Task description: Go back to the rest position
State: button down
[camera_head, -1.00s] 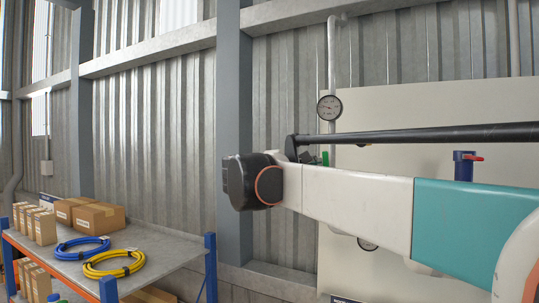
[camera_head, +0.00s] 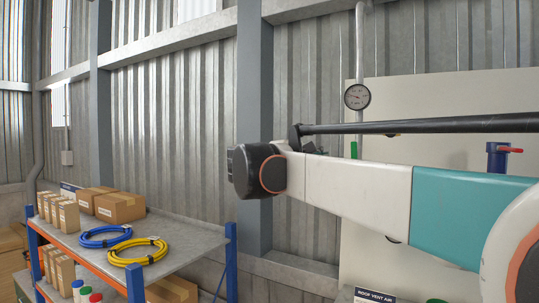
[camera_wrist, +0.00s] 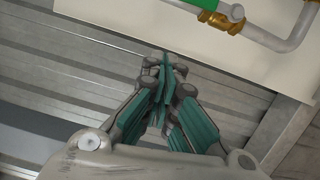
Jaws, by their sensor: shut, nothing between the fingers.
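My gripper (camera_wrist: 165,72) shows in the wrist view with its teal-padded fingers drawn together and nothing between them. It is in front of the corrugated metal wall, below the edge of a pale panel in that picture, and touches nothing that I can see. In the head view my white and teal arm reaches across the right half, ending at a black joint; the fingers are hidden there.
A shelf (camera_head: 190,262) at lower left holds cardboard boxes (camera_head: 120,207), a blue coil (camera_head: 105,236) and a yellow coil (camera_head: 138,252). A gauge (camera_head: 357,96) and a blue valve with a red handle (camera_head: 497,157) are by the pale panel (camera_head: 440,95). A brass fitting (camera_wrist: 220,22) is in the wrist view.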

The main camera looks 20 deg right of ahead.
jog(key=s+b+v, duration=0.1)
jog(key=b+v, duration=0.1)
jog(key=v, duration=0.6)
jog(key=s+f+m+y+b, duration=0.15)
jog(key=s+f+b, duration=0.3)
jog(key=f, duration=0.75)
jog(key=s+d+f+g+y+b, duration=0.1)
jog(key=s+f+y+b, duration=0.3)
jog(key=f, duration=0.8)
jog(key=s+f+y+b, duration=0.25)
jog(key=f+b, duration=0.35)
jog(key=f, duration=0.5)
jog(key=s+a+f+m+y+b, duration=0.1)
jog(key=s+a+f+y+b, duration=0.2)
jog(key=f, duration=1)
jog(key=s+a+f+m+y+b, duration=0.2)
jog(key=s+a+f+b, duration=0.3)
jog(key=f+b, duration=0.4)
jog(key=s+a+f+m+y+b, duration=0.1)
jog(key=s+a+f+y+b, duration=0.2)
jog(key=f, duration=1.5)
jog(key=s+a+b, duration=0.1)
jog(key=s+b, duration=0.1)
jog(key=s, duration=0.1)
jog(key=shift+s+t+y+b, duration=0.2)
jog(key=shift+t+y+b, duration=0.2)
jog(key=shift+a+f+m, duration=0.1)
jog(key=shift+a+m, duration=0.05)
jog(key=shift+m, duration=0.1)
